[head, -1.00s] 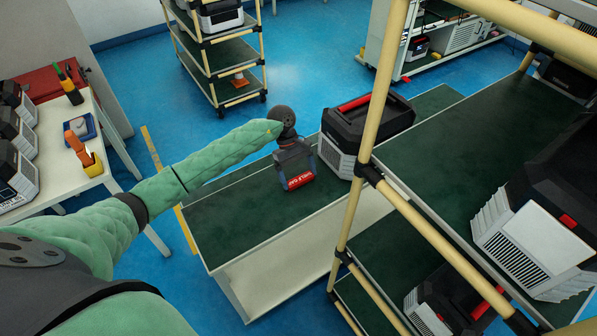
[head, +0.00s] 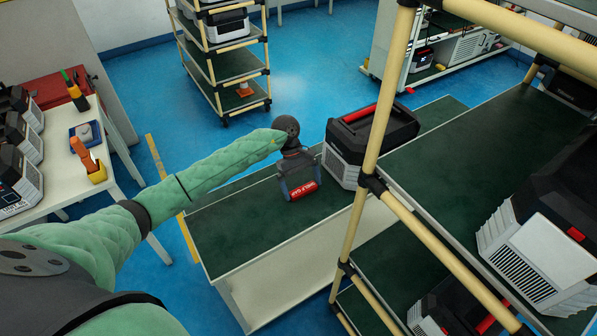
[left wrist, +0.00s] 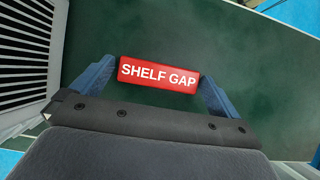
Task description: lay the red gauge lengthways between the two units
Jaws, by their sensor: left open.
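The red gauge (head: 304,190), a small bar marked SHELF GAP, is at the green-topped bench in the head view. It also shows in the left wrist view (left wrist: 158,73). My left gripper (head: 302,188) is open, its blue fingers at the two ends of the gauge. In the left wrist view a thin gap seems to show at the right finger; I cannot tell whether the left finger touches. A black and white unit (head: 343,166) stands on the bench just right of the gripper. Another large unit (head: 525,262) sits on the right rack's shelf. My right gripper is not in view.
The cream rack post (head: 385,95) stands close on the right, in front of the bench. The bench top (head: 235,228) is clear left of the gauge. A white table (head: 92,125) with units and tools is at left. A wheeled rack (head: 215,65) stands behind.

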